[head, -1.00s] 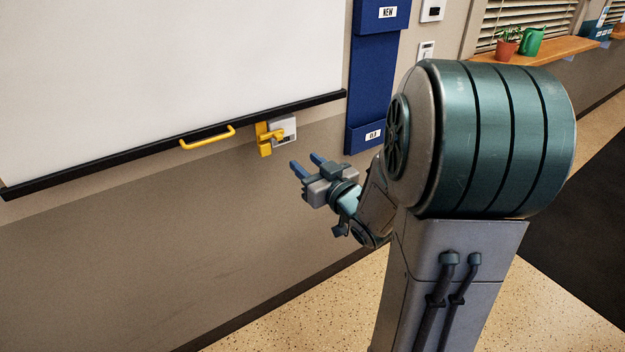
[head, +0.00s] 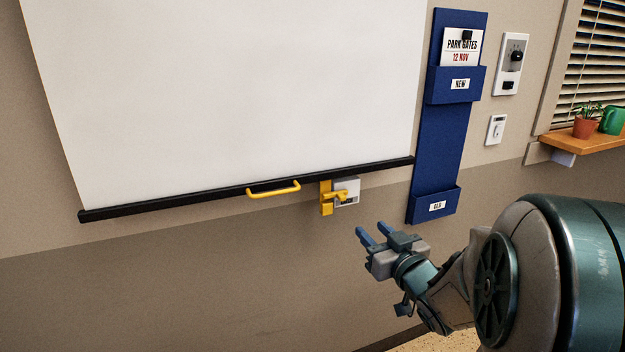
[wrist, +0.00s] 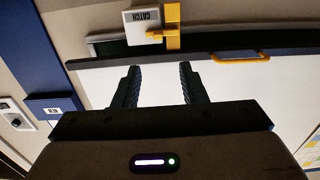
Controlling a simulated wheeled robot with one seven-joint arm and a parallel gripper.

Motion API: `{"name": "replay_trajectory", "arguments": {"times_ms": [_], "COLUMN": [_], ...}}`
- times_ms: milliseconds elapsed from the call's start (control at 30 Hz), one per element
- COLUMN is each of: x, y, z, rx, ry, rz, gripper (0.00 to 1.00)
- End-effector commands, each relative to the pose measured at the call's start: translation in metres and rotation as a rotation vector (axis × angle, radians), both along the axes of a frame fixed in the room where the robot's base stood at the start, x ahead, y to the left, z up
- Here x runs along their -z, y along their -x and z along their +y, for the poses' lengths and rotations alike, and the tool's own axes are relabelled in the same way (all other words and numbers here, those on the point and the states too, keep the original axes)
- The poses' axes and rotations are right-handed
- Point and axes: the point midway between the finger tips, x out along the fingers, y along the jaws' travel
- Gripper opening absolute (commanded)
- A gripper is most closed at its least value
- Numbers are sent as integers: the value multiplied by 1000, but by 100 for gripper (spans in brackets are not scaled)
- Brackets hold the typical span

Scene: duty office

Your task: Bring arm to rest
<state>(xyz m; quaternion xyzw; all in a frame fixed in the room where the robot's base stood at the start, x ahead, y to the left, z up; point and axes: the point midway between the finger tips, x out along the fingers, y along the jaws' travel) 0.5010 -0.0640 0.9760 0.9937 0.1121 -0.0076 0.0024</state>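My gripper (head: 373,237) is open and empty, with its two blue fingers apart. In the head view it is in front of the wall, below and right of the yellow latch. In the wrist view the two dark fingers (wrist: 157,85) stand apart with nothing between them. My arm is bent, and its big teal joint fills the lower right of the head view. The gripper appears to touch nothing.
A white screen (head: 240,90) with a black bottom bar and yellow handle (head: 273,189) hangs on the wall. The yellow latch (head: 326,198) meets the bar beside a grey plate. A blue pocket holder (head: 437,145) hangs right, near a plant shelf (head: 580,143).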

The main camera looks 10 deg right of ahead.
Motion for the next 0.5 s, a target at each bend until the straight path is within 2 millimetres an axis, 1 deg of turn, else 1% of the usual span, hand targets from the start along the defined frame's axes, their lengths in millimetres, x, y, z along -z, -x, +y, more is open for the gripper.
{"name": "replay_trajectory", "arguments": {"times_ms": [133, 267, 367, 500], "x": [-9, -15, -17, -20], "y": [-2, 2, 11, 31], "z": [-3, -9, -13, -13], "rx": [67, 167, 238, 312], "ry": [47, 101, 131, 153], "rz": [74, 201, 312, 478], "gripper": [38, 38, 38, 38]}}
